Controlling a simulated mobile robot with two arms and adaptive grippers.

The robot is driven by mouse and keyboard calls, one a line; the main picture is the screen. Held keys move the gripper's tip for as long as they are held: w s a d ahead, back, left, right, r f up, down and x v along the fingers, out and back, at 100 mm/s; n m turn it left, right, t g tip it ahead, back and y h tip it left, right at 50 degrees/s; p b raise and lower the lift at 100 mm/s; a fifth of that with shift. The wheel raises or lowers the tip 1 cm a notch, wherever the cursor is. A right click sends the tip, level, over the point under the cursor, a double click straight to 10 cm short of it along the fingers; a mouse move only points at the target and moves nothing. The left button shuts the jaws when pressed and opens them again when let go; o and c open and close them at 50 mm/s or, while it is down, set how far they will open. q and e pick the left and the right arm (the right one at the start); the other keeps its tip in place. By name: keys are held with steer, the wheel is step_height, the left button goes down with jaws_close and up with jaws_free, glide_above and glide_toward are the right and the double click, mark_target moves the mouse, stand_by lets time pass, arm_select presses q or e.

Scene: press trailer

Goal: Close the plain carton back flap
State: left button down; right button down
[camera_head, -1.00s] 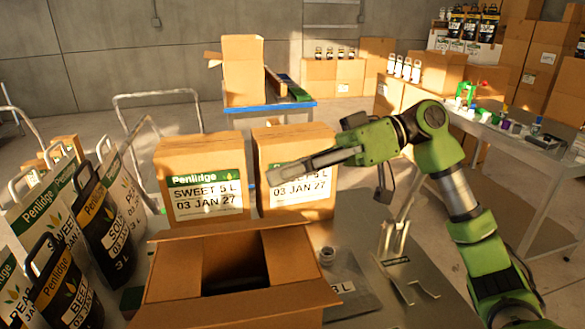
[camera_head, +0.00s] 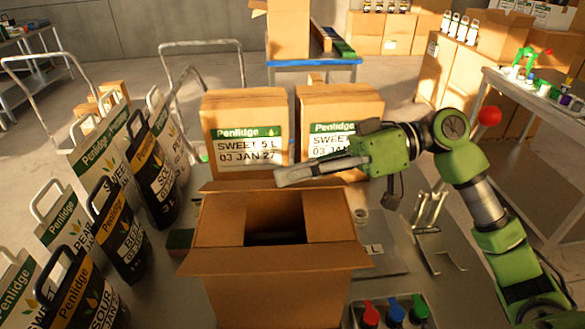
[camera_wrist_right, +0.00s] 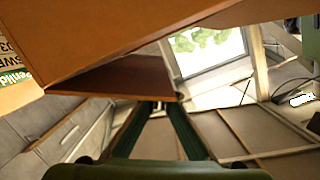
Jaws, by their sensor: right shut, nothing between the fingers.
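The plain carton (camera_head: 275,295) stands on the bench in the middle of the head view. Its left flap (camera_head: 222,215) and right flap (camera_head: 328,212) are folded inward, with a dark gap between them. Its front flap (camera_head: 275,259) sticks out toward me. The back flap (camera_head: 235,186) shows as a narrow strip along the far edge, standing outward. My right gripper (camera_head: 279,176) is shut and empty, at the back flap, pointing left; contact cannot be told. In the right wrist view its fingers (camera_wrist_right: 157,106) meet near a brown cardboard panel (camera_wrist_right: 125,77). My left gripper is not in view.
Two labelled Penlidge cartons (camera_head: 246,128) (camera_head: 341,120) stand close behind the gripper. Several pouches (camera_head: 118,232) crowd the left side. A metal bracket (camera_head: 432,235) and a coloured button box (camera_head: 393,311) lie at the right and front right.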

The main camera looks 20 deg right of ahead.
steer(key=f+n+b, duration=0.1)
steer(key=b, duration=0.2)
steer(key=s+f+n+t+b, duration=0.1)
steer(key=n+b, duration=0.1)
steer(key=b, duration=0.2)
steer(key=shift+s+a+f+h, duration=0.2)
steer(key=shift+h, duration=0.1)
steer(key=shift+s+a+f+n+t+b, duration=0.1)
steer(key=shift+s+f+n+t+b, duration=0.15)
steer(key=shift+n+b, duration=0.75)
steer(key=shift+r, duration=0.15)
